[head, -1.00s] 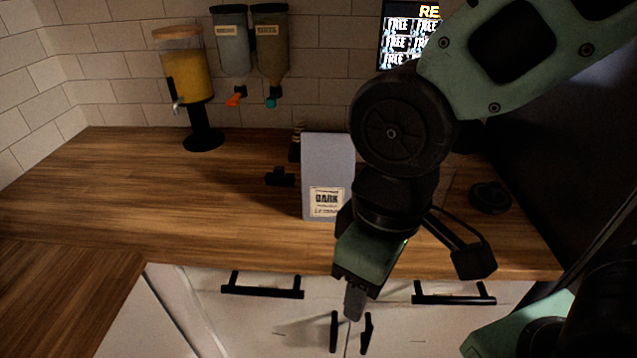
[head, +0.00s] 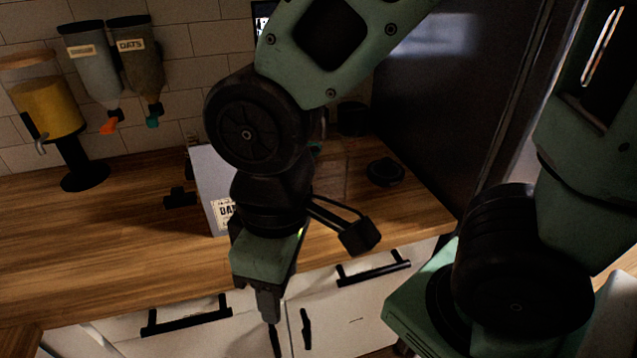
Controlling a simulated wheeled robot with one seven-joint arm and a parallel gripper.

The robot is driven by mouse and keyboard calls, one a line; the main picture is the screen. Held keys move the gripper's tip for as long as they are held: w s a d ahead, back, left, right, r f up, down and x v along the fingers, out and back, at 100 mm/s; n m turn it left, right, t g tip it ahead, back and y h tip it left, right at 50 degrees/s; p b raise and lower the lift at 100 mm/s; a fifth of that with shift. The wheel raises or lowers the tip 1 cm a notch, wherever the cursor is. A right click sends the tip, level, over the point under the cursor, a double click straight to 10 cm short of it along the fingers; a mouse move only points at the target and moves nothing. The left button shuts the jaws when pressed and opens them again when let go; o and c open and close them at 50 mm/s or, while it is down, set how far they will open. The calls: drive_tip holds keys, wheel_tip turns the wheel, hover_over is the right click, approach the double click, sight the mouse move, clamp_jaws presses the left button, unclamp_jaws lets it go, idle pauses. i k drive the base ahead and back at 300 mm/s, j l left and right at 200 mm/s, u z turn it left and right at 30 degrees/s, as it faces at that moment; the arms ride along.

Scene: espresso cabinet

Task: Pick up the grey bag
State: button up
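The grey bag (head: 208,175) stands upright on the wooden counter, with a pale label reading partly "DA" low on its front. My arm hides its right side. My gripper (head: 269,306) points down in front of the counter's front edge, below and to the right of the bag in the picture. It is apart from the bag, and nothing shows in it. Its fingers overlap from this angle, so I cannot tell how wide they are.
A yellow drink dispenser (head: 53,112) stands on the counter at the left. Two wall dispensers (head: 92,70) (head: 139,68) hang behind. A small black object (head: 181,198) sits left of the bag, and a black round thing (head: 385,171) lies to the right. White drawers have black handles (head: 187,316).

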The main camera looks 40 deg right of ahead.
sight(214, 177)
drive_tip(key=i+j+z, duration=0.25)
drive_tip(key=j+z, duration=0.25)
drive_tip(key=j, duration=0.2)
drive_tip(key=i+j+z, duration=0.2)
drive_tip(key=j, duration=0.2)
